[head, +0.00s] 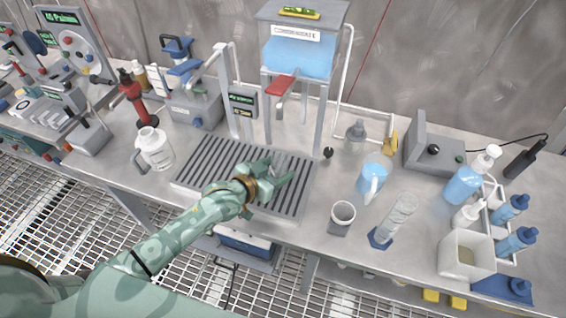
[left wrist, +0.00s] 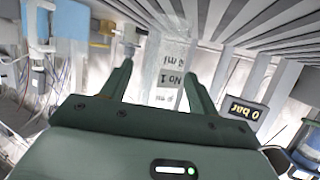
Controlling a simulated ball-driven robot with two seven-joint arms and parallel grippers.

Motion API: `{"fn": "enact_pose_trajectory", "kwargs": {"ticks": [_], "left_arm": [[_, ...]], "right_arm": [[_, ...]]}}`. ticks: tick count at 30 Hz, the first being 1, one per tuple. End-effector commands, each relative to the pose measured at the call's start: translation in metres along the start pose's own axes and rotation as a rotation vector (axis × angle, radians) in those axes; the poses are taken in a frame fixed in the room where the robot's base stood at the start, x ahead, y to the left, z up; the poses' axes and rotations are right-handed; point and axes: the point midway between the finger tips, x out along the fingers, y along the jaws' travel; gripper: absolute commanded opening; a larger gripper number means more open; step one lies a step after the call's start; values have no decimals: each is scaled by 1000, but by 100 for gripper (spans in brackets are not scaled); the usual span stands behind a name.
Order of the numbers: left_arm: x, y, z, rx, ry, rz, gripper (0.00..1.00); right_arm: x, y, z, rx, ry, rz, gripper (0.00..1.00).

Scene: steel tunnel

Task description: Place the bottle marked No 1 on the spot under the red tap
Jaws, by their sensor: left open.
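My left gripper (head: 281,168) is open low over the slatted drain grate (head: 215,165), with its fingers at a clear bottle (head: 279,160). In the left wrist view the fingers (left wrist: 175,62) stand either side of this see-through bottle, whose label (left wrist: 170,80) reads No 1. I cannot tell whether either finger touches it. The bottle is partly hidden by the gripper in the head view. A red-handled tap (head: 280,86) sits under the blue condensate tank (head: 300,57), above the back of the grate. The spot under it is not clearly visible. My right gripper is not in view.
A white jug (head: 154,148) and a red stand (head: 133,100) are to the left. To the right are a blue jug (head: 371,178), a grey cup (head: 341,217), a cylinder (head: 397,220) and a bottle rack (head: 490,215). Much of the grate's left is clear.

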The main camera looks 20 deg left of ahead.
Motion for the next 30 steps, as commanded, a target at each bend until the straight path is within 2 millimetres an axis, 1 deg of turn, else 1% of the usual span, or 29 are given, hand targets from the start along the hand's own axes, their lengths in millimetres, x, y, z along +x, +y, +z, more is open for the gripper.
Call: {"fn": "enact_pose_trajectory", "kwargs": {"ticks": [1,6,9,12,16,30], "left_arm": [[-16,-1,-3,1,-2,-1,60],[-54,0,-3,1,-1,-1,60],[-71,0,-2,1,-1,0,60],[-81,0,-1,0,-1,-1,60],[-86,0,-1,0,1,0,60],[-86,0,0,-1,1,0,60]], "right_arm": [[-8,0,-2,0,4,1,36],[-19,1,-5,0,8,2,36],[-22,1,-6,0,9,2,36],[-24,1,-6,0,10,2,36],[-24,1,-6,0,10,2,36],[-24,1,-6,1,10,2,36]]}}
